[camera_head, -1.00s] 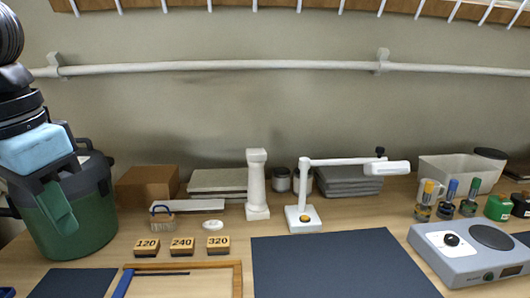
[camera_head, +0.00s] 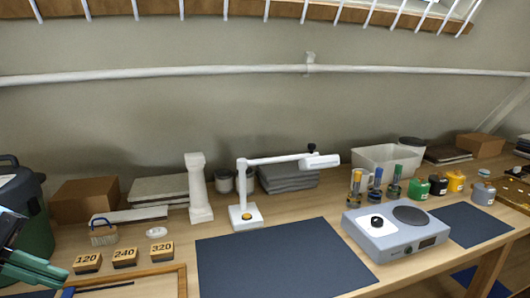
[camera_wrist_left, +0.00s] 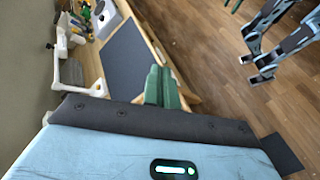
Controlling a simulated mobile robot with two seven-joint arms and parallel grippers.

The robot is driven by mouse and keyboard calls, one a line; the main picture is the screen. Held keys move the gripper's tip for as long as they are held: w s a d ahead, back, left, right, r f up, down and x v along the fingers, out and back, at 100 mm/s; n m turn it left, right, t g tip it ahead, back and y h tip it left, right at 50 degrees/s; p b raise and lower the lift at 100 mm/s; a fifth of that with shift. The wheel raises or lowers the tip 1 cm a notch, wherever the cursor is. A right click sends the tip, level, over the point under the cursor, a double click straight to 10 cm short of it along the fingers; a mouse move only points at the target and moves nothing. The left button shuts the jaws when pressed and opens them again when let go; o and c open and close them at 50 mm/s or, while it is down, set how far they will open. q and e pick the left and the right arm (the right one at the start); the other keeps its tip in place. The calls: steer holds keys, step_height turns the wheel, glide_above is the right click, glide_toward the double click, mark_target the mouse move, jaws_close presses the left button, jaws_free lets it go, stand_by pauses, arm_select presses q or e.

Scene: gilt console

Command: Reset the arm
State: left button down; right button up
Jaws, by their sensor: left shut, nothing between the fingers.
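My left gripper (camera_head: 36,266) shows at the lower left edge of the head view, with its green fingers in front of the dark green bin. In the left wrist view its green fingers (camera_wrist_left: 161,88) are together with nothing held between them. Below them in that view is the light blue casing of my wrist. The fingers appear clear of the bench objects. My right gripper cannot be made out in either view.
The bench holds a dark mat (camera_head: 285,262), a white lamp (camera_head: 245,214), a pale column (camera_head: 199,190), numbered blocks (camera_head: 125,257) and a grey hotplate (camera_head: 395,232). The dark green bin (camera_head: 35,222) stands at left. Wooden floor (camera_wrist_left: 215,60) and grey-blue jointed parts (camera_wrist_left: 270,45) show in the wrist view.

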arm_select(q)
steer(key=a+f+n+t+y+p, duration=0.15)
steer(key=f+n+t, duration=0.25)
steer(key=f+n, duration=0.6)
steer(key=a+f+n+t+y, duration=0.1)
steer(key=a+f+n+t, duration=0.3)
steer(key=n, duration=0.9)
steer(key=a+f+n+t+y+p, duration=0.1)
steer(key=f+n+t, duration=0.4)
steer(key=f+n, duration=0.55)
steer(key=s+d+f+n+g+y, duration=0.1)
steer(key=s+d+f+n+y, duration=0.2)
steer(key=s+f+n, duration=0.35)
steer(key=s+d+f+n+g+y, duration=0.2)
steer(key=s+d+f+n+y, duration=0.15)
steer(key=f+n, duration=0.6)
steer(key=s+d+f+n+g+h+p, duration=0.1)
steer(key=s+d+f+n+g, duration=0.2)
steer(key=s+d+n, duration=0.6)
step_height(320, 180, down, 2)
steer(key=shift+s+d+n+g, duration=0.3)
steer(key=shift+s+n, duration=0.25)
steer(key=shift+s, duration=0.3)
arm_select(e)
steer(key=w+r+t, duration=0.1)
steer(key=w+r, duration=0.2)
steer(key=r, duration=0.2)
steer(key=shift+w+d+r, duration=0.15)
steer(key=shift+w+d, duration=0.15)
